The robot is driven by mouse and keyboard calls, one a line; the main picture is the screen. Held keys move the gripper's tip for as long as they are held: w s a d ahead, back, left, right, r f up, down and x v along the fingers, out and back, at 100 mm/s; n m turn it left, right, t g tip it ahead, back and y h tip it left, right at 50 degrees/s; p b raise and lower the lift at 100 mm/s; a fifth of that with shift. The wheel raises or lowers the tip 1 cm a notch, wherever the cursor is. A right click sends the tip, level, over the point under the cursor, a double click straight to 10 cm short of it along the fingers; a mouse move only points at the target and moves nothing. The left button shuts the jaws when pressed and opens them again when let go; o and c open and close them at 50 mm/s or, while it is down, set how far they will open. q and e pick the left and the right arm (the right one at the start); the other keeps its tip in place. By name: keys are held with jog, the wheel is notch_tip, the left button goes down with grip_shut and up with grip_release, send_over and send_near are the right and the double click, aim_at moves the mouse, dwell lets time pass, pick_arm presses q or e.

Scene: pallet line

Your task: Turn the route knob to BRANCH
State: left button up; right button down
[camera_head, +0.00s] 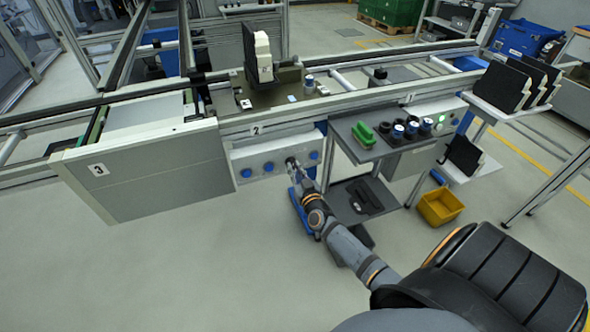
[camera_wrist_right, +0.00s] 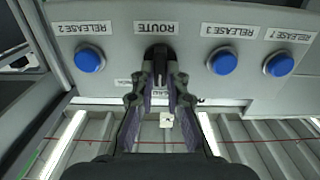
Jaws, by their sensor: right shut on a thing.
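The route knob (camera_wrist_right: 157,54) is black and sits under the upside-down ROUTE label on the grey control panel (camera_wrist_right: 185,55). In the right wrist view my right gripper (camera_wrist_right: 159,76) is shut on the knob, one finger on each side. The small position labels near the knob are partly hidden and too small to read, so I cannot tell which position it points to. In the head view my right gripper (camera_head: 292,163) reaches the panel front (camera_head: 260,152) and hides the knob. My left gripper is not in view.
Blue release buttons flank the knob, one at left (camera_wrist_right: 89,59) and two at right (camera_wrist_right: 222,61) (camera_wrist_right: 278,64). A dark shelf (camera_head: 345,125) with a green item (camera_head: 363,134) stands right of the arm. A yellow bin (camera_head: 440,207) is on the floor. Floor at lower left is clear.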

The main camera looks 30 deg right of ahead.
jog(key=m, duration=0.6)
jog(key=shift+d, duration=0.1)
jog(key=m, duration=0.5)
jog(key=shift+d+f+m, duration=0.1)
jog(key=shift+f+m, duration=0.05)
jog(key=shift+m, duration=0.25)
dwell(0.6)
jog(key=c, duration=1.4)
grip_release()
jog(key=shift+o, duration=0.2)
jog(key=shift+s, duration=0.1)
